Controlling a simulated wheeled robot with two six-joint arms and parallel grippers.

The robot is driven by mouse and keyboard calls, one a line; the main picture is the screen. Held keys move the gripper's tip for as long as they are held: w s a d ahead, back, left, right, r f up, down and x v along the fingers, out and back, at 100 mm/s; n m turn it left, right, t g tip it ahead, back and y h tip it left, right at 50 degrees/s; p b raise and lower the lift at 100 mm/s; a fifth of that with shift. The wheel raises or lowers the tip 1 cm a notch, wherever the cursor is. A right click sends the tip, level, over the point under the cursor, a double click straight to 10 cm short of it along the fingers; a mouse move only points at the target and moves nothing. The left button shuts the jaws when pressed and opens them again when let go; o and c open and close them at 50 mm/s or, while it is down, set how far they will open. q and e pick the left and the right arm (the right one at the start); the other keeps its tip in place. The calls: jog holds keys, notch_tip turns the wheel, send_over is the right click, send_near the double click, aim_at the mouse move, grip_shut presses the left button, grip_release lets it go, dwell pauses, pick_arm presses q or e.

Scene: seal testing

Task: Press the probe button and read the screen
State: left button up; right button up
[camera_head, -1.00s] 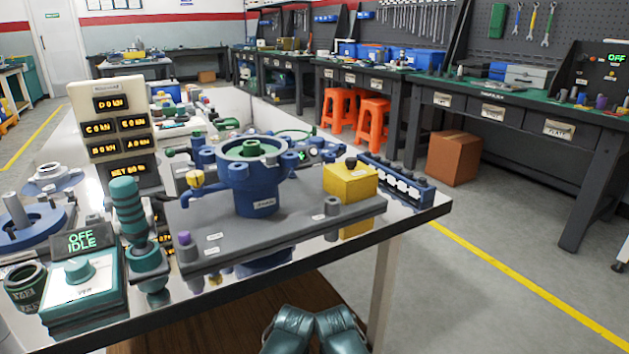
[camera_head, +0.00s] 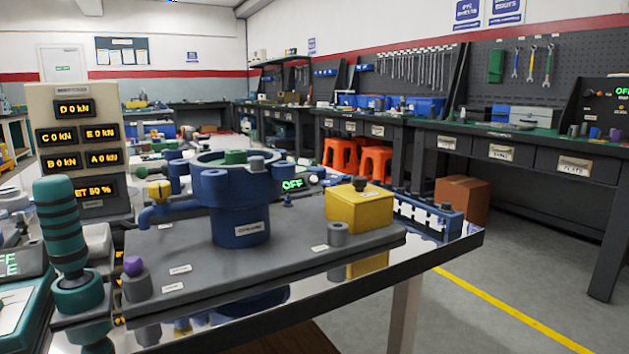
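A display panel (camera_head: 80,150) stands at the left with orange readouts: D, C, E, B and A each show 0 kN. Its bottom readout, partly hidden, ends in "ET 50 %". A small screen (camera_head: 291,184) behind the blue housing (camera_head: 240,215) reads OFF in green. A purple-topped knob or button (camera_head: 133,265) sits on a grey post at the base plate's near left. Which part is the probe button I cannot tell. Neither gripper is in view.
A grey base plate (camera_head: 290,265) carries the blue housing, a yellow block (camera_head: 360,207) and a grey post (camera_head: 338,234). A teal ribbed handle (camera_head: 62,230) stands upright at the near left. The shiny table's edge (camera_head: 400,275) runs along the front right, with open floor beyond.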

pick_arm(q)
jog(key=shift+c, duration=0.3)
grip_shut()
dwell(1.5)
